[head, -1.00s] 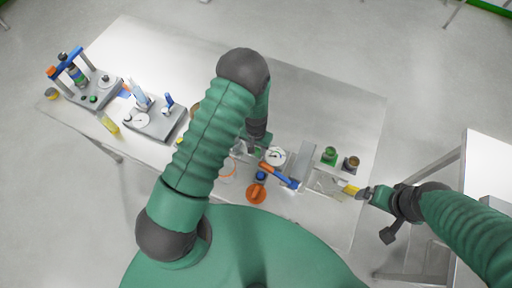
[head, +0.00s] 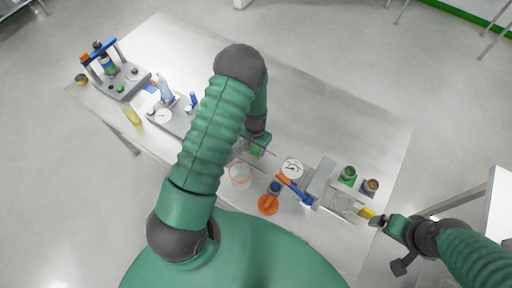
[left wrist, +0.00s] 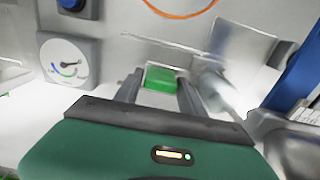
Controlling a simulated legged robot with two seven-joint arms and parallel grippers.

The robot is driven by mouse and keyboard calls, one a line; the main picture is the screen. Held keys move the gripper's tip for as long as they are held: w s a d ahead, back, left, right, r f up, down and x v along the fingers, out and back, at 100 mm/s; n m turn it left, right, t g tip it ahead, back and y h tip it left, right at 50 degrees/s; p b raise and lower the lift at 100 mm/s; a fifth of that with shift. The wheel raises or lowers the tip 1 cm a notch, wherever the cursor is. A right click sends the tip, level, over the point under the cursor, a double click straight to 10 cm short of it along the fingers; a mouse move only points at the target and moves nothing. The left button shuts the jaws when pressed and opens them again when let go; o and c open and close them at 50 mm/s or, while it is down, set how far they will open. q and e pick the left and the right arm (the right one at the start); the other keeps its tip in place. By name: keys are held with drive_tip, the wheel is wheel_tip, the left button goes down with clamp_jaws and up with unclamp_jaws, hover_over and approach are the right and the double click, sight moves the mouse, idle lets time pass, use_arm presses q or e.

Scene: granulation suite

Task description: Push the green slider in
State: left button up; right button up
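The green slider (left wrist: 160,78) is a small bright green block, seen in the left wrist view between the fingertips of my left gripper (left wrist: 161,82). The fingers stand apart, one at each side of the block; whether they touch it is not clear. In the head view my left gripper (head: 256,148) is low over the table, with bright green of the slider (head: 255,152) showing beside it. My right gripper (head: 376,219) is at the table's right edge, shut on a small yellow piece (head: 366,213).
A white dial (head: 292,168) and a blue-orange handle (head: 294,188) are right of my left gripper. An orange-rimmed clear vessel (head: 240,174) and an orange knob (head: 268,205) are near. Green (head: 348,174) and dark (head: 370,186) jars stand right. The table's back right is clear.

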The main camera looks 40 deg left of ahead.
use_arm(q)
drive_tip(key=shift+o, duration=1.4)
drive_tip(key=shift+d+r, duration=0.1)
drive_tip(key=shift+d, duration=0.05)
use_arm(e)
drive_tip(key=shift+s+d, duration=0.1)
drive_tip(key=shift+d, duration=0.2)
drive_tip(key=shift+a, duration=0.1)
use_arm(q)
drive_tip(key=shift+r, duration=0.35)
wheel_tip(320, 180, up, 16)
drive_tip(key=b, duration=0.2)
use_arm(e)
drive_tip(key=shift+a+f, duration=0.1)
drive_tip(key=shift+f, duration=0.85)
